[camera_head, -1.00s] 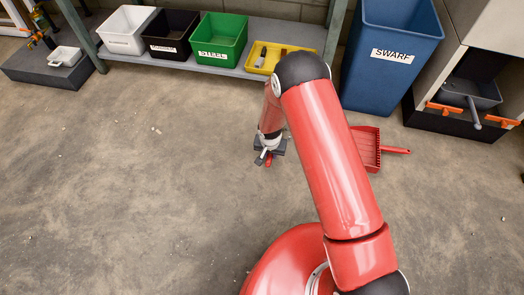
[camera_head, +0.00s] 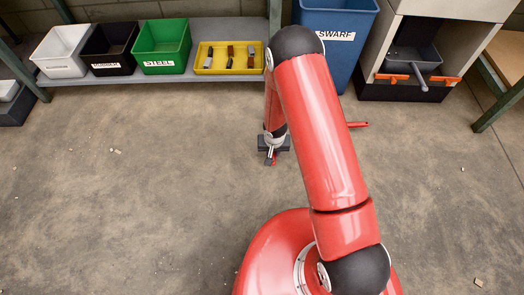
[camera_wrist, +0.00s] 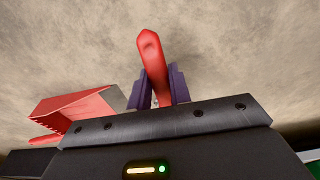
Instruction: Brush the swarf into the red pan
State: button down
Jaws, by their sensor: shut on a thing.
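My gripper (camera_head: 271,158) hangs low over the floor, left of my arm in the head view. In the wrist view its purple fingers (camera_wrist: 158,88) are shut on a red handle (camera_wrist: 153,55), which looks like a brush's; no bristles show. The red pan (camera_wrist: 75,105) lies on the floor at the left of the wrist view. In the head view only the pan's handle (camera_head: 357,124) shows, right of my arm; the arm hides the rest. Small pale bits (camera_head: 117,151) lie on the floor to the left; I cannot tell if they are swarf.
A blue SWARF bin (camera_head: 335,50) stands behind my arm. A low shelf holds a white bin (camera_head: 60,55), a black bin (camera_head: 108,50), a green bin (camera_head: 160,45) and a yellow tray (camera_head: 205,64). The fly press base (camera_head: 405,92) stands at right. Floor left is open.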

jog(key=d+p, duration=0.1)
jog(key=d, duration=0.4)
jog(key=d+p, duration=0.2)
jog(key=d, duration=0.4)
jog(key=d+r+p, duration=0.1)
jog(key=d+p, duration=0.1)
jog(key=d, duration=0.3)
jog(key=shift+d, duration=0.4)
notch_tip(320, 180, up, 6)
jog(key=p, duration=0.4)
jog(key=shift+r, duration=0.15)
